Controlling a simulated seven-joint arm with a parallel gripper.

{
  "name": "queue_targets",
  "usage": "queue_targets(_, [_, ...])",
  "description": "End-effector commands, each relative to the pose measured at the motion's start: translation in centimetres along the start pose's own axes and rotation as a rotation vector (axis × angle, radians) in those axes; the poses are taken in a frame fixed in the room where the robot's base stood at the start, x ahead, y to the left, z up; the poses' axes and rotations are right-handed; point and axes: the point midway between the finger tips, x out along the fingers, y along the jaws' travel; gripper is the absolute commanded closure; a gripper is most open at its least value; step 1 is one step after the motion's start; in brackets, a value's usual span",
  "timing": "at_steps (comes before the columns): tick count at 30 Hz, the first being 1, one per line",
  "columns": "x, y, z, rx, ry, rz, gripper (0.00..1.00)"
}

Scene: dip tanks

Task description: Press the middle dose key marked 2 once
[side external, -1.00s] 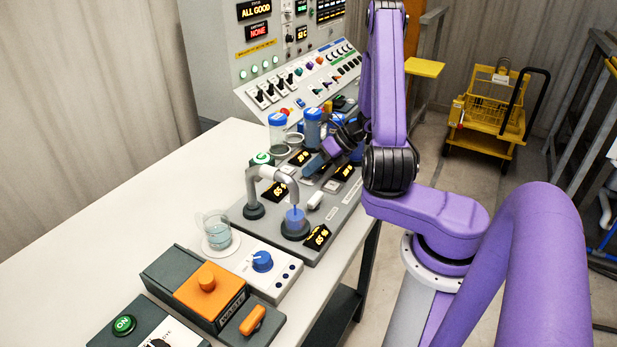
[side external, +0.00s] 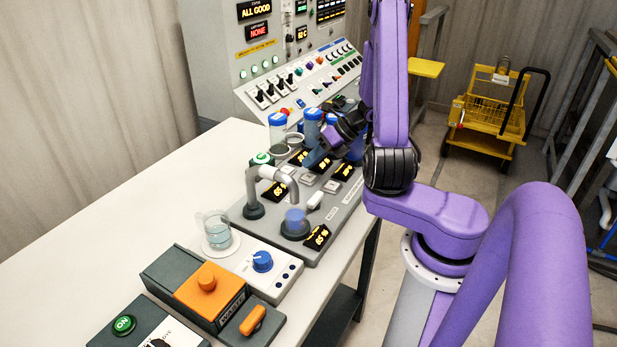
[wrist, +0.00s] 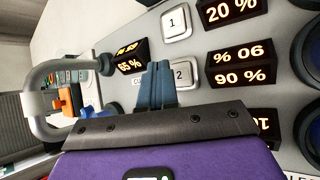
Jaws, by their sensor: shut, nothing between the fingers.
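The key marked 2 (wrist: 184,73) is a pale square button on the grey panel, seen in the wrist view just right of my fingers and partly hidden by them. The key marked 1 (wrist: 176,22) sits above it in that view. My gripper (wrist: 157,72) is shut and empty, with blue fingertips at the left edge of key 2. In the side view my gripper (side external: 312,160) hangs over the panel among the small keys and displays. It appears slightly above the keys, apart from them. The key numbers cannot be read there.
Lit orange displays (wrist: 238,66) stand beside the keys. Several blue-capped jars (side external: 278,128) stand behind. A glass beaker (side external: 217,230) is at left. The white table (side external: 130,205) is clear at left.

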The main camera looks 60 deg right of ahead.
Motion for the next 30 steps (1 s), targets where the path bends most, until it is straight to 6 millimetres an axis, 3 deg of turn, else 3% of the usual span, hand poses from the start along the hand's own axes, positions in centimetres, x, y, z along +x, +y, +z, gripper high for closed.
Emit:
queue_targets(13, [-2.5, 1.8, 1.8, 0.0, -0.001, -0.001, 1.0])
queue_targets(30, [-2.6, 1.9, 1.9, 0.0, 0.0, 0.0, 1.0])
